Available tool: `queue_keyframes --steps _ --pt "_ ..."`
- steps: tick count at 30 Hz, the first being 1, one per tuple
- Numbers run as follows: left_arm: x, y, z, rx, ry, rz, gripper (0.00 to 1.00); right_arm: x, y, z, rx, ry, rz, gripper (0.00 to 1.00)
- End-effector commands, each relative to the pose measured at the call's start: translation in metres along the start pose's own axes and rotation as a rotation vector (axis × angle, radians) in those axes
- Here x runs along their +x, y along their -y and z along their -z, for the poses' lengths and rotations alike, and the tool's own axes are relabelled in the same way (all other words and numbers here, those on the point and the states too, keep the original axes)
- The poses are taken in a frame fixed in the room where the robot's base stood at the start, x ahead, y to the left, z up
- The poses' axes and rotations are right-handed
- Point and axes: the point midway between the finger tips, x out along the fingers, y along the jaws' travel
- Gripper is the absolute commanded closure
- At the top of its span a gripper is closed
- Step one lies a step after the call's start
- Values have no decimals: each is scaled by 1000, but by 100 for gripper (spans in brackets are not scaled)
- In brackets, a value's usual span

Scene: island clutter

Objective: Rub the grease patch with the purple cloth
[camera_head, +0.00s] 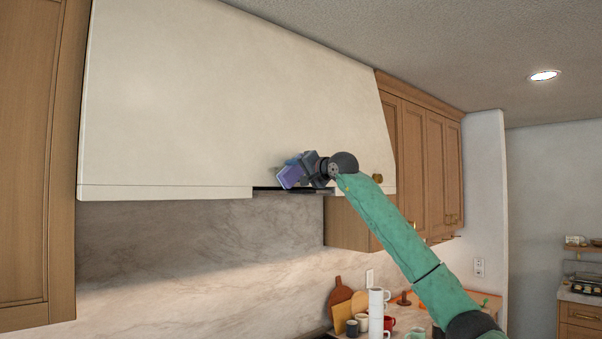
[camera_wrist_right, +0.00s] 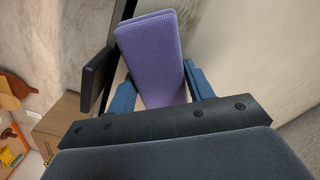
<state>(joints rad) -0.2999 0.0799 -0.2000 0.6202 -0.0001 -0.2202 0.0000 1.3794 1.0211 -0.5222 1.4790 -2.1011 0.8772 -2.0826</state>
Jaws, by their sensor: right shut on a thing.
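The purple cloth (camera_wrist_right: 152,55) is a folded, textured pad between the fingers of my right gripper (camera_wrist_right: 158,85) in the right wrist view. In the head view my right gripper (camera_head: 300,172) holds the cloth (camera_head: 290,177) at the lower edge of the cream range hood (camera_head: 200,100). The gripper is shut on the cloth. Whether the cloth touches the hood I cannot tell. I cannot make out a grease patch in either view; the gripper and cloth cover part of the hood's lower edge. My left gripper is not in view.
Wooden cabinets (camera_head: 425,160) stand right of the hood, with another tall cabinet (camera_head: 35,150) at the left. Below, the counter holds cutting boards (camera_head: 340,293), a paper-towel-like white roll (camera_head: 376,312) and several mugs. The marble wall (camera_head: 190,260) under the hood is clear.

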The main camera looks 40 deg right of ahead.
Motion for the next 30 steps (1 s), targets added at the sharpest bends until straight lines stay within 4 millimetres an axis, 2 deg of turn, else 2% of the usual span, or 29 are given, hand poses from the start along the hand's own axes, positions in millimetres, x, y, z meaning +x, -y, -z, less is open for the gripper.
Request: queue_keyframes --steps 9,20,30 --pt "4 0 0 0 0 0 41 -1 14 -19 0 2 1 73" --pt "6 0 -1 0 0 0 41 -1 22 -29 0 3 1 73" --pt "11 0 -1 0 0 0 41 -3 37 -47 -1 2 1 73"
